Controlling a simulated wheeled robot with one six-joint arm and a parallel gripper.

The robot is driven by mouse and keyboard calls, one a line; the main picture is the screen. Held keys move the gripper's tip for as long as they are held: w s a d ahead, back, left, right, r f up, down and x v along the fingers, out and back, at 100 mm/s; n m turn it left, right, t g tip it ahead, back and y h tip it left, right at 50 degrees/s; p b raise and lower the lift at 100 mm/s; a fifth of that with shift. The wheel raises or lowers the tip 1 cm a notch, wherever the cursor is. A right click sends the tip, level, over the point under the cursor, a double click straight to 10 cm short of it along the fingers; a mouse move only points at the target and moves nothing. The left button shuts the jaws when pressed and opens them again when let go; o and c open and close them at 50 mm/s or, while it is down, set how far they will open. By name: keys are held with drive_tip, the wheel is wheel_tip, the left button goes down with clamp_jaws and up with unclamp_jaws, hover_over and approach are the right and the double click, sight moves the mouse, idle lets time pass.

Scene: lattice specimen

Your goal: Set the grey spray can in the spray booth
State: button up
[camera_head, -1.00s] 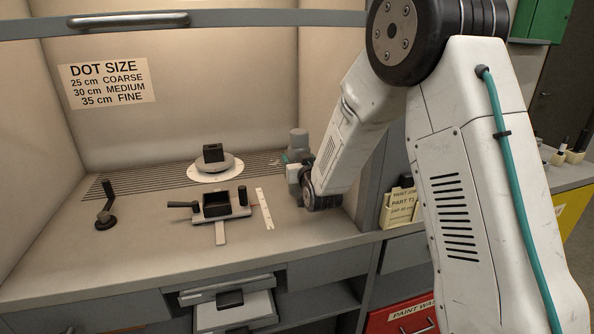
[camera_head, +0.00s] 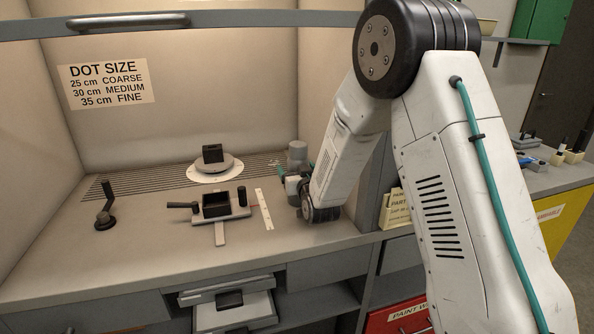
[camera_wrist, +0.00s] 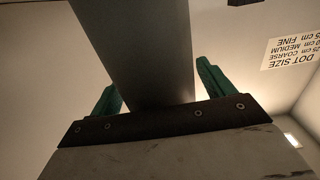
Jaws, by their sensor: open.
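The grey spray can (camera_wrist: 150,45) shows in the wrist view as a broad, plain grey shape between the two green fingers of my gripper (camera_wrist: 157,80). The fingers are apart, one on each side of it. In the head view my gripper (camera_head: 296,168) is low at the right side of the spray booth (camera_head: 145,250), near its right wall. My wrist and forearm partly hide it there. The can's lower end is not clear, so I cannot tell whether it touches the booth floor.
A round turntable (camera_head: 215,175) with a black block stands on the slatted back floor. A clamp fixture (camera_head: 218,208), a white ruler (camera_head: 264,208) and a crank handle (camera_head: 105,212) are left of my gripper. The booth's front left floor is clear.

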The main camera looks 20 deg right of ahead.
drive_tip(key=s+r+g, duration=0.3)
drive_tip(key=s+g, duration=0.1)
drive_tip(key=s, duration=0.7)
drive_tip(key=s+d+r+g, duration=0.1)
drive_tip(key=s+r+g, duration=0.2)
drive_tip(key=s, duration=0.8)
drive_tip(key=shift+s+g, duration=0.25)
drive_tip(key=shift+g, duration=0.15)
drive_tip(key=s+r+g, duration=0.1)
drive_tip(key=s+g, duration=0.2)
drive_tip(key=s, duration=0.6)
drive_tip(key=s+d+r+g, duration=0.1)
drive_tip(key=s+r+g, duration=0.1)
drive_tip(key=s, duration=0.7)
drive_tip(key=s+d+r+g, duration=0.1)
drive_tip(key=s+g, duration=0.3)
drive_tip(key=s, duration=0.6)
drive_tip(key=shift+d+r, duration=0.1)
drive_tip(key=shift+r, duration=0.35)
drive_tip(key=shift+c, duration=0.3)
